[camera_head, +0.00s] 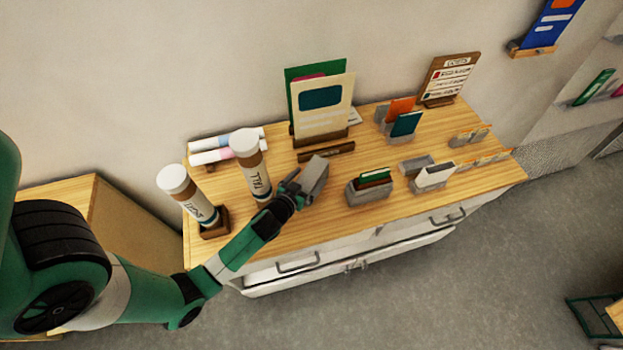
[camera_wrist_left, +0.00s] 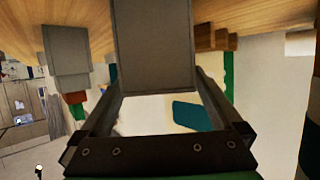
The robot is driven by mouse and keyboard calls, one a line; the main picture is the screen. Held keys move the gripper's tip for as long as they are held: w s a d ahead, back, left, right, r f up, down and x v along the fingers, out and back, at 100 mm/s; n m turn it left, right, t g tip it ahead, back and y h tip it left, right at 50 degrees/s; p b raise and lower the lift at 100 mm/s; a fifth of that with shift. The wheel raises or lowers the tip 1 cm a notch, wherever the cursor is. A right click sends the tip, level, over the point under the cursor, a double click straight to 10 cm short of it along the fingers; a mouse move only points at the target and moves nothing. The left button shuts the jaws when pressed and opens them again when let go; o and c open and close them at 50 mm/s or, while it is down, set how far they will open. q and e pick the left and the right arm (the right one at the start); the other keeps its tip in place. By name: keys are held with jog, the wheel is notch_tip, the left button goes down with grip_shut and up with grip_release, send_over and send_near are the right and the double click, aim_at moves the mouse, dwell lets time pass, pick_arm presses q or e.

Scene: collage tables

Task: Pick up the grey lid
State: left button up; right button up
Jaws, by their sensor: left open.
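A plain grey block-like piece (camera_head: 314,176), which I take for the grey lid, sits near the front middle of the wooden tabletop. My left gripper (camera_head: 294,187) reaches it from the front left. In the left wrist view the grey lid (camera_wrist_left: 155,45) lies between the two spread fingers of my left gripper (camera_wrist_left: 157,78). The jaws are open. Whether either finger touches it I cannot tell. The lid's lower side is hidden. My right gripper is in neither view.
A grey card box (camera_head: 369,190) stands just right of the lid. Two white-capped tubes (camera_head: 255,170) (camera_head: 187,193) stand to the left, close to my arm. A cream booklet (camera_head: 322,107) stands behind. More grey holders are farther right.

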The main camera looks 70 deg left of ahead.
aim_at(317, 170)
pick_arm(q)
jog(key=x, duration=0.2)
jog(key=shift+w+a+f, duration=0.1)
jog(key=shift+w+a, duration=0.1)
jog(key=shift+c, duration=0.3)
jog(key=c, duration=1.3)
jog(key=shift+o, duration=0.2)
